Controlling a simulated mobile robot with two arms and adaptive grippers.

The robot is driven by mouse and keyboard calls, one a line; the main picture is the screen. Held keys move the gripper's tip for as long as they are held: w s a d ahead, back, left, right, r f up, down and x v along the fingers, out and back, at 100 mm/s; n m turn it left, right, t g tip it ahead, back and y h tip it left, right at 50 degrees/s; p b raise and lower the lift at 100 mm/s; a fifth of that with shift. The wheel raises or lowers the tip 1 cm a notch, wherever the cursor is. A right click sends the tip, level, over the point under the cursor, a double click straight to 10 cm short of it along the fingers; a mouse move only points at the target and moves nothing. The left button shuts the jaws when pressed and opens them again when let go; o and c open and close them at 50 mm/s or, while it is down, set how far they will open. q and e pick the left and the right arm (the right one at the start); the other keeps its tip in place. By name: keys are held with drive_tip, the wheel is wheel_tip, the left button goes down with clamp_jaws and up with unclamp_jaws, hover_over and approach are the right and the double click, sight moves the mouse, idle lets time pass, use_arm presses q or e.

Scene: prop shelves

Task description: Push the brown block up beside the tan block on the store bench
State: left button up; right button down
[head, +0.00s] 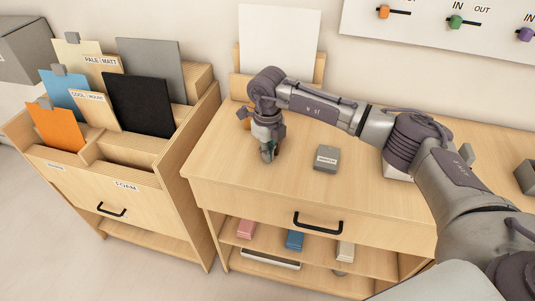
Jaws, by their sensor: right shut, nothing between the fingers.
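My right gripper (267,157) is shut and empty, pointing down close over the left part of the bench top (225,150). A small orange-brown piece (247,124) shows just behind and left of it, mostly hidden by the gripper; it may be the brown block, but I cannot tell for sure. I cannot make out the tan block; my right arm and gripper cover part of the bench. I cannot tell whether the gripper touches the piece. My left gripper is not in view.
A grey labelled block (326,158) lies right of the gripper. A wooden stand with a white sheet (279,42) is at the back. A dark grey box (526,177) is at the right edge. A file rack (200,105) stands left. The front bench top is clear.

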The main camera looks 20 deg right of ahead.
drive_tip(key=shift+w+d+b, duration=0.75)
drive_tip(key=shift+w+b, duration=0.05)
drive_tip(key=shift+w, duration=0.4)
drive_tip(key=shift+w+d+b, duration=0.8)
drive_tip(key=shift+w, duration=0.45)
drive_tip(key=shift+w+d+b, duration=0.75)
drive_tip(key=shift+w+b, duration=0.05)
drive_tip(key=shift+w, duration=0.4)
drive_tip(key=shift+s+a+p, duration=0.2)
drive_tip(key=shift+s+p, duration=0.1)
drive_tip(key=shift+p, duration=0.15)
drive_tip(key=shift+s+a, duration=0.2)
drive_tip(key=shift+s, duration=0.15)
drive_tip(key=shift+r+p, duration=3.15)
drive_tip(key=shift+r, duration=1.35)
